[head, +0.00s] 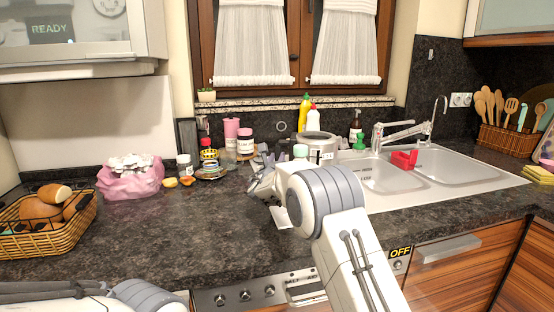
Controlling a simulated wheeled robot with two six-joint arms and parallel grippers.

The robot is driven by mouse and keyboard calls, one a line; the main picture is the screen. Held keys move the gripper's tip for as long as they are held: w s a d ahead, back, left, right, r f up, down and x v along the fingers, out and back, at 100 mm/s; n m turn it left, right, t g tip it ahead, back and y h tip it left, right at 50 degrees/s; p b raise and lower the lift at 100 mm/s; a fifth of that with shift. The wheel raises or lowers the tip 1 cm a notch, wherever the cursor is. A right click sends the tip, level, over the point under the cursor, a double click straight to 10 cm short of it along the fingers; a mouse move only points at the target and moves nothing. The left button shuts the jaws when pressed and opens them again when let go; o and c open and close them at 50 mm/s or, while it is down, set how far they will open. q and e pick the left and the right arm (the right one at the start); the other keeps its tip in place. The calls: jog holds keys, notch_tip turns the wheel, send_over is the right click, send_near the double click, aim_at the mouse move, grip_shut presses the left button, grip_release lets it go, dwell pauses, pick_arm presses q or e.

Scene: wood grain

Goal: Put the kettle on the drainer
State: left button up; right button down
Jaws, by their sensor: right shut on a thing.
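A round silvery vessel, which looks like the kettle (318,141), is at the left edge of the sink, just beyond my right wrist, which hides its lower part. My right gripper (264,182) is over the counter left of the sink. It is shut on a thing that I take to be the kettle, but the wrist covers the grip. The steel sink unit (462,192) has two hollows; the left one (372,173) is beside the vessel, and I cannot tell which part is the drainer. My left gripper is outside the view; only my left arm shows at bottom left.
A red holder (405,159) sits between the hollows, below the tap (400,133). Bottles (305,112) stand behind the vessel. Jars (245,141) and small dishes stand at back left. A pink bag (131,181) and a bread basket (47,222) are at left. The front left counter is clear.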

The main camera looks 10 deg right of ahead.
jog(key=shift+r, duration=0.25)
jog(key=c, duration=1.1)
grip_release()
jog(key=shift+f, duration=0.35)
jog(key=o, duration=0.4)
jog(key=shift+r, duration=0.15)
jog(key=shift+b+v, duration=1.05)
jog(key=shift+v, duration=5)
